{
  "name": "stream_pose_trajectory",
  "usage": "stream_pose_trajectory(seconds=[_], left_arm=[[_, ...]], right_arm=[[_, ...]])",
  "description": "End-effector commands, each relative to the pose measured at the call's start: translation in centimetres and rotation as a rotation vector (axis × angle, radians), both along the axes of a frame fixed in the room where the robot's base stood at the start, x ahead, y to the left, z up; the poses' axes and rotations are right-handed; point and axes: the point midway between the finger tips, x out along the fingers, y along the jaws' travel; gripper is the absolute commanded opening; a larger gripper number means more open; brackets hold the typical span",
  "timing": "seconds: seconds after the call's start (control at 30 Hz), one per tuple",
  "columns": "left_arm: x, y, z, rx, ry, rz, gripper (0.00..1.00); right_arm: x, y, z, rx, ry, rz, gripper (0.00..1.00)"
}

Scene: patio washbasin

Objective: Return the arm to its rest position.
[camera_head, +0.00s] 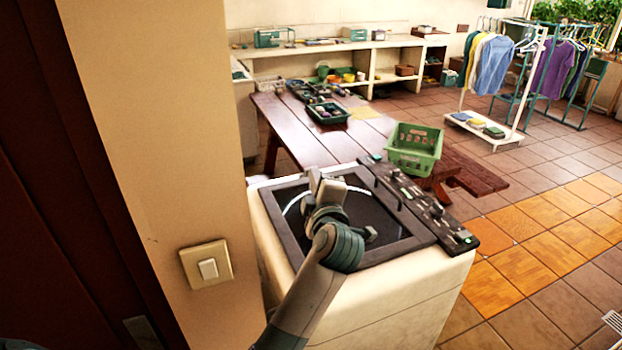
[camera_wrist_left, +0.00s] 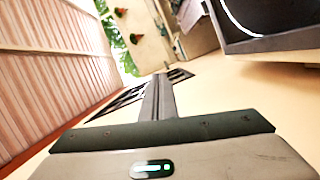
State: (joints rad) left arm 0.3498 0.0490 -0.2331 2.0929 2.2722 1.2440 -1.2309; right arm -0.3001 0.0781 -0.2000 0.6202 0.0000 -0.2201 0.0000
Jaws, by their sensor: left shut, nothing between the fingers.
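My left arm reaches up from the bottom of the head view. My left gripper (camera_head: 316,178) is over the dark lid of a white top-loading washing machine (camera_head: 395,300). In the left wrist view the fingers of the left gripper (camera_wrist_left: 158,82) are together, with nothing between them. The arm and gripper hide part of the lid. Whether the gripper touches the lid is hard to tell. My right gripper is in neither view.
A beige wall with a light switch (camera_head: 207,267) stands close on the left. Behind the machine are a wooden table (camera_head: 300,140) and a green basket (camera_head: 414,148). A clothes rack (camera_head: 533,75) stands at the back right. The tiled floor on the right is clear.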

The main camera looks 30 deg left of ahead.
Motion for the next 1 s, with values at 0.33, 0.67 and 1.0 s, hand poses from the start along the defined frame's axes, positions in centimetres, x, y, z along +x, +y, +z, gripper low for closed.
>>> stream_pose_trajectory(seconds=[0.33,0.67,1.0], left_arm=[[-0.5,0.4,0.1,-0.016,-0.017,0.0,0.0],[-0.4,0.4,0.1,-0.014,-0.018,0.0,0.0],[-1.9,0.8,2.4,0.084,-0.148,0.002,0.0]], right_arm=[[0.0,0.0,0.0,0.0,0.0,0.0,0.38],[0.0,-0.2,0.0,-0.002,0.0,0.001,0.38],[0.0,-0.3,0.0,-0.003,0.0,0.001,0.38]])
